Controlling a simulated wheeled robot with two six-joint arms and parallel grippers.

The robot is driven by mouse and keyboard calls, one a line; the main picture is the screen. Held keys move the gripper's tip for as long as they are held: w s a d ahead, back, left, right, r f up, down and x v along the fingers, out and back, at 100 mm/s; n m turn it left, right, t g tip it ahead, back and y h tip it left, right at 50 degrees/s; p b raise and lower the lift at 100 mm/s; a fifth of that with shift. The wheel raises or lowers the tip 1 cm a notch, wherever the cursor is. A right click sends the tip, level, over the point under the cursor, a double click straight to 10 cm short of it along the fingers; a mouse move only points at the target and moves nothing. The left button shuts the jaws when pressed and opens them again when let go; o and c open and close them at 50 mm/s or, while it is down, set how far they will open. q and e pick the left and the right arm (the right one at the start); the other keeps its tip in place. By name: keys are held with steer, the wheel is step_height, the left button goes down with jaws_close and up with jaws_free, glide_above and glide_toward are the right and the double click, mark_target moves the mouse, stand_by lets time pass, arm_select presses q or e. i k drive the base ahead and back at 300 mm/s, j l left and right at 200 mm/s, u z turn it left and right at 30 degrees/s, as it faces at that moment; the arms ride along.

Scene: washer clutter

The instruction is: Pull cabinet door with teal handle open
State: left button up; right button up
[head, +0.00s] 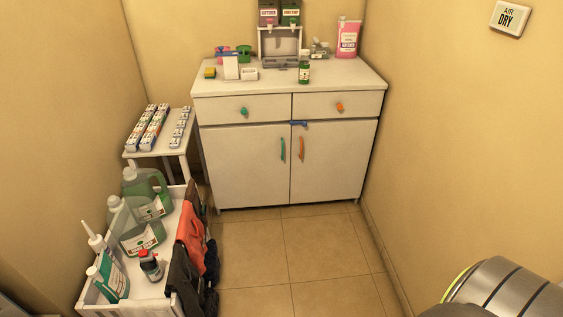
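The white cabinet (213,109) stands against the back wall. Its left door (243,170) carries a teal upright handle (282,150) near the middle seam, and this door looks shut. The right door (338,165) carries an orange handle (301,149) and also looks shut. A small blue piece (299,124) sits at the top of the seam between the doors, over the right door's upper corner. It looks like a latch, but its state is too small to tell. Neither of my grippers shows in the head view.
A low white cart (133,306) with jugs, bottles and hanging cloths stands at the left front. A small side table (160,147) with several boxes stands beside the cabinet. A grey ribbed cylinder (508,292) fills the lower right corner. The tiled floor (285,247) before the doors is clear.

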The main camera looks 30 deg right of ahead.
mark_target(247, 165)
steer(key=z, duration=0.8)
steer(key=i+l, duration=0.1)
steer(key=i+z, duration=0.05)
steer(key=i, duration=0.05)
